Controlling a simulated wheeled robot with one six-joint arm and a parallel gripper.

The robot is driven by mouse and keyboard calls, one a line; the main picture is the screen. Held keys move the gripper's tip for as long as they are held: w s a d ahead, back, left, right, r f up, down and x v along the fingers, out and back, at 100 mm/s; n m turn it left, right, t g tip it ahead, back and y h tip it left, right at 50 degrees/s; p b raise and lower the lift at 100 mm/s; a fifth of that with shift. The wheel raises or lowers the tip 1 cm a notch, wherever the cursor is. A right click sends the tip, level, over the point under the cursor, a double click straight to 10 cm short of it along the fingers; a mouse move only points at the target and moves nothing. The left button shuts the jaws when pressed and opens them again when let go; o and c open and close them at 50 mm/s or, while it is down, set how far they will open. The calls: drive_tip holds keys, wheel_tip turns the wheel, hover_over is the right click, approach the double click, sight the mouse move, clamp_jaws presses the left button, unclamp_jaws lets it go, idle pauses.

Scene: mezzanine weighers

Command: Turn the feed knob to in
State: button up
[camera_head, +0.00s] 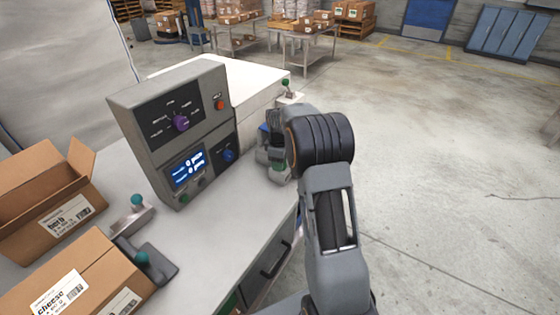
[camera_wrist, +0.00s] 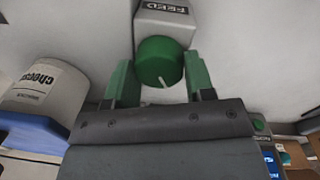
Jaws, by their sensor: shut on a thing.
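The feed knob (camera_wrist: 158,60) is round and green with a white pointer line. It sits on a grey housing (camera_wrist: 164,22) marked FEED, which reads upside down in the wrist view. The pointer line is toward the gripper side of the picture. My gripper (camera_wrist: 159,80) has its green fingers on either side of the knob and is shut on it. In the head view my gripper (camera_head: 277,158) is at the right edge of the bench, and my arm hides the knob. The markings around the knob are not readable, so its setting cannot be told.
A grey control box (camera_head: 140,103) with a purple knob (camera_head: 181,123), a blue knob (camera_head: 229,155) and a lit display (camera_head: 188,168) stands left of my gripper. A white cheese tub (camera_wrist: 45,92) is beside the gripper.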

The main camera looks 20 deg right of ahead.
drive_tip(key=n, duration=0.5)
drive_tip(key=shift+r+n, duration=0.1)
drive_tip(key=shift+n, duration=0.2)
drive_tip(key=n, duration=0.5)
drive_tip(key=shift+y+b, duration=0.3)
drive_tip(key=shift+b, duration=0.1)
drive_tip(key=shift+r+n, duration=0.1)
drive_tip(key=shift+n, duration=0.3)
drive_tip(key=o, duration=0.9)
drive_tip(key=r, duration=1.3)
drive_tip(key=shift+s+d+r, duration=0.15)
drive_tip(key=shift+s+r, duration=0.1)
drive_tip(key=shift+s, duration=0.15)
